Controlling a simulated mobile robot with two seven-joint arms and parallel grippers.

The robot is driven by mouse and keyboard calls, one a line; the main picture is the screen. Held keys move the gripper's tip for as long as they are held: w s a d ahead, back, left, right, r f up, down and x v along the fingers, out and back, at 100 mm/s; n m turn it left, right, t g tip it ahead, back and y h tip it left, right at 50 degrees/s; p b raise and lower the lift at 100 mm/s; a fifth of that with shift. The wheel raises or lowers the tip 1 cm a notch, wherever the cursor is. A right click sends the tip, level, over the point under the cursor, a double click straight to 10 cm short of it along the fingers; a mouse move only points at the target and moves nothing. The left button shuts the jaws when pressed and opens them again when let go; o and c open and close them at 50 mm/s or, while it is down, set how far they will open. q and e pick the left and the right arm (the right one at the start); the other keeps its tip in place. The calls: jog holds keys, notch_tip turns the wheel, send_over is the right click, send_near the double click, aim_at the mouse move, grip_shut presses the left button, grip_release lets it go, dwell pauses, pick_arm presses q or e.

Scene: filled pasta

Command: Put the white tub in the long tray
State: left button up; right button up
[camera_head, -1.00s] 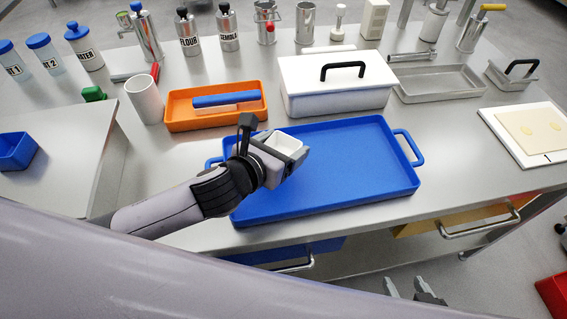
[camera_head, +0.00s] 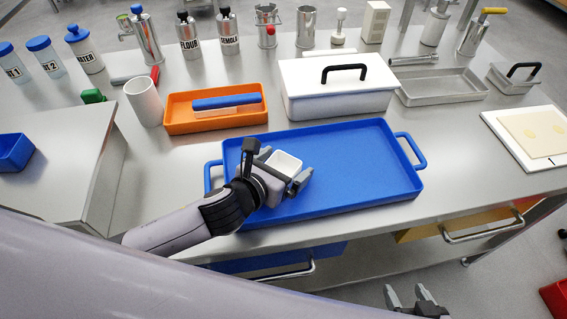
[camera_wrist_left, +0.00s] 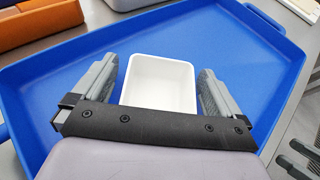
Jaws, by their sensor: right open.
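The white tub (camera_head: 288,161) is a small open rectangular container, inside the left part of the long blue tray (camera_head: 360,170). It appears to rest on the tray floor. My left gripper (camera_head: 284,167) is around the tub, with a finger on either side. In the left wrist view, the tub (camera_wrist_left: 160,84) looks empty, and narrow blue gaps show between it and the fingers (camera_wrist_left: 160,85), so the gripper looks open. My right gripper (camera_head: 408,296) is open and empty at the bottom edge of the head view, in front of the counter.
Behind the blue tray stand an orange tray (camera_head: 180,118) with a blue-handled tool, a white lidded box (camera_head: 335,95) and a shallow grey tray (camera_head: 440,88). A white cup (camera_head: 144,102) stands at left. A board with dough (camera_head: 530,137) lies at right. The blue tray's right part is empty.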

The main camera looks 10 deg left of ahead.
pick_arm(q)
jog(key=shift+r, duration=0.2)
jog(key=p+v, duration=0.1)
jog(key=v, duration=1.1)
jog(key=shift+s, duration=0.1)
dwell(0.3)
